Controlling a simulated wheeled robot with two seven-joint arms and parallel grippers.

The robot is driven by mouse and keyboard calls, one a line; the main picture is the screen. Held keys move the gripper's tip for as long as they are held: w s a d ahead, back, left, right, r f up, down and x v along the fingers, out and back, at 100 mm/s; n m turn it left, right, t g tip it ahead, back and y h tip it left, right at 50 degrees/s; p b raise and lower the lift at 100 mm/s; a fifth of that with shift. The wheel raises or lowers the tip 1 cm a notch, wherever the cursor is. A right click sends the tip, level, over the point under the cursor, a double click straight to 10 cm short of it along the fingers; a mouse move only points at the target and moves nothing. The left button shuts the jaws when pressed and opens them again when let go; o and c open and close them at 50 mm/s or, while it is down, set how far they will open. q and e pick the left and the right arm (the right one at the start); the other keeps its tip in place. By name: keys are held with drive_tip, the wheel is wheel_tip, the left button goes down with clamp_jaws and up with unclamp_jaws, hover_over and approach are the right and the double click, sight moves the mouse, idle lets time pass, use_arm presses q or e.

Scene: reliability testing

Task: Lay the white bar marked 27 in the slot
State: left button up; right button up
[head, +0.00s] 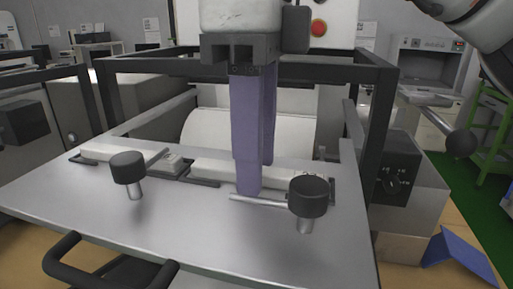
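My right gripper (257,178) points straight down over the metal plate, with two long purple fingers. One finger is nearer the camera and one is behind, on either side of a long white bar (212,171). I cannot tell whether they press on it. This bar lies low at the plate, with dark edges (206,182) showing at its left end; the fingers hide its middle. A second white bar (112,153) lies further left. No marking 27 is readable on either, and the slot is not clearly visible. My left gripper is out of view.
Two black knobs on metal stems, left (128,167) and right (308,196), stand on the plate (190,225) close in front of the bars. A dark frame (376,120) surrounds the machine. A black handle (115,250) is at the front. The plate's front middle is clear.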

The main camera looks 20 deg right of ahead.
drive_tip(key=shift+r, duration=0.15)
wheel_tip(320, 180, up, 12)
drive_tip(key=p, duration=0.1)
idle(0.7)
idle(0.4)
